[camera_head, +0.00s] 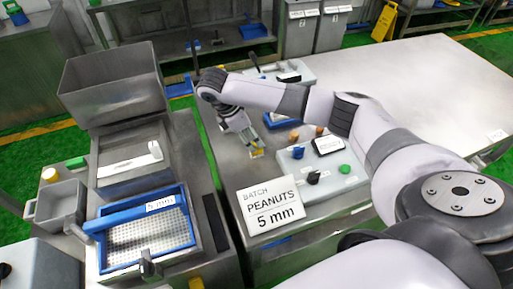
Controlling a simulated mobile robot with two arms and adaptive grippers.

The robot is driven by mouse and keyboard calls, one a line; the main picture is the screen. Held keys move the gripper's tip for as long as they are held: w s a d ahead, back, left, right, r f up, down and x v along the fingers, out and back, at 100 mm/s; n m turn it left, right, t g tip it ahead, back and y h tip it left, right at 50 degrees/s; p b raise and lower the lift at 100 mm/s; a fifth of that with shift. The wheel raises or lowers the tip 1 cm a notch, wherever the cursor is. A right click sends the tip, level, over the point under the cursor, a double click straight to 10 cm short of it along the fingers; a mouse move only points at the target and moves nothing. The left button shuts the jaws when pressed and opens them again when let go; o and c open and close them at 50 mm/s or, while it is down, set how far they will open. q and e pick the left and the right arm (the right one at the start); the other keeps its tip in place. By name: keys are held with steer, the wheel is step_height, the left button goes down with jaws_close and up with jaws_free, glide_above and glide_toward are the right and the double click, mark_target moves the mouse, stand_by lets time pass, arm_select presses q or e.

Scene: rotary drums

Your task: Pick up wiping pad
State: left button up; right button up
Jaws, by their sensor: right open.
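My right arm reaches in from the right, and its gripper (255,148) points down over the steel table, left of the grey control box. The gripper is open. No wiping pad can be made out for certain. My left gripper is not in view.
The grey control box (346,182) with knobs and a green button stands beside the gripper. A "PEANUTS 5 mm" sign (271,206) stands in front. A blue-framed sieve (150,238) and steel hopper (112,86) are at left. The steel table (430,85) is clear at upper right.

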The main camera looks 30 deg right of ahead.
mark_target(254, 143)
steer(key=x, duration=0.1)
steer(key=p+x, duration=0.1)
steer(key=x, duration=0.1)
steer(key=shift+s+f, duration=0.3)
steer(key=shift+d+f, duration=0.25)
steer(key=shift+f, duration=0.4)
steer(key=shift+c, duration=0.3)
jaws_close()
